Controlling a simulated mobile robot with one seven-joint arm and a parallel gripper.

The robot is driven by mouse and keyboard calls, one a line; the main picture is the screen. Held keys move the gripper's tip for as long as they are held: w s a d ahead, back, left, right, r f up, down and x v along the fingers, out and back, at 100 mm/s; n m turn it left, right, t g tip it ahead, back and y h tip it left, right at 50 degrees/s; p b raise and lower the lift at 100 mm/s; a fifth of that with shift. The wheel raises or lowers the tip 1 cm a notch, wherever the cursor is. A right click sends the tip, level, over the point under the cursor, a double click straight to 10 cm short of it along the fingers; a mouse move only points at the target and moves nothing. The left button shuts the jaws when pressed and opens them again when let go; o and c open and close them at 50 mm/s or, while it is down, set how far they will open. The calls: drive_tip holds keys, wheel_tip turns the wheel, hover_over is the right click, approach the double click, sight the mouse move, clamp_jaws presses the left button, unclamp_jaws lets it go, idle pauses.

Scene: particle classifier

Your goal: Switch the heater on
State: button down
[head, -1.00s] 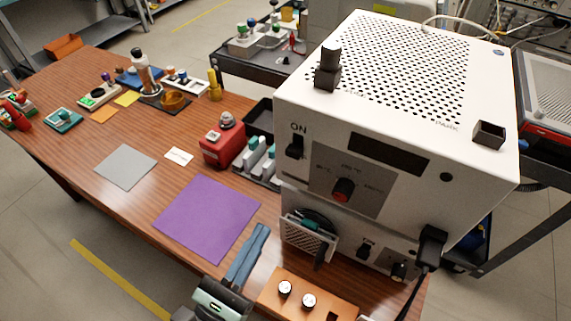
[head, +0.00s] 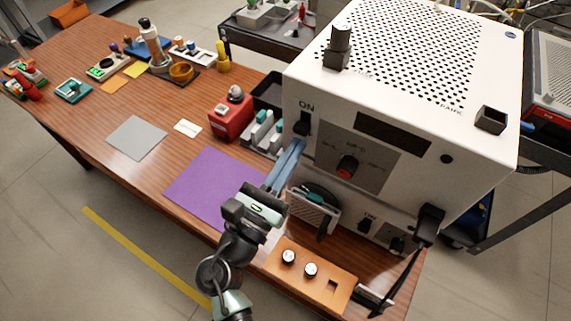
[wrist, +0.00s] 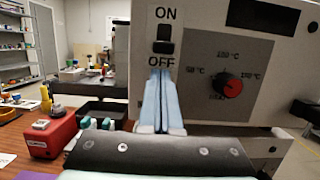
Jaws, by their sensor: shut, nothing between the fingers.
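The heater is the large white box (head: 300,90) on the right part of the table, with a perforated top. Its black ON/OFF rocker switch (head: 303,124) is on the left of the front panel and also shows in the wrist view (wrist: 163,40). A red-marked temperature knob (wrist: 232,88) sits to its right, under a dark display (wrist: 263,17). My gripper (head: 298,145) is shut and empty, its blue fingers pointing up at the panel just below the switch. In the wrist view the fingertips (wrist: 161,72) overlap the area under the OFF label; I cannot tell whether they touch.
Below the heater front is a lower unit with a round fan-like part (head: 315,205). An orange block with two knobs (head: 325,280) stands in front. A red box (head: 230,120) and a purple mat (head: 205,185) lie left. A black plug and cable (head: 430,225) hang right.

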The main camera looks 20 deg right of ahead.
drive_tip(key=shift+r, duration=0.6)
wheel_tip(320, 180, up, 3)
drive_tip(key=p, duration=0.3)
drive_tip(key=shift+f, duration=0.1)
drive_tip(key=b, duration=0.5)
approach(299, 131)
wheel_tip(299, 131, down, 4)
drive_tip(key=s+a, duration=0.1)
drive_tip(key=shift+a+f, duration=0.25)
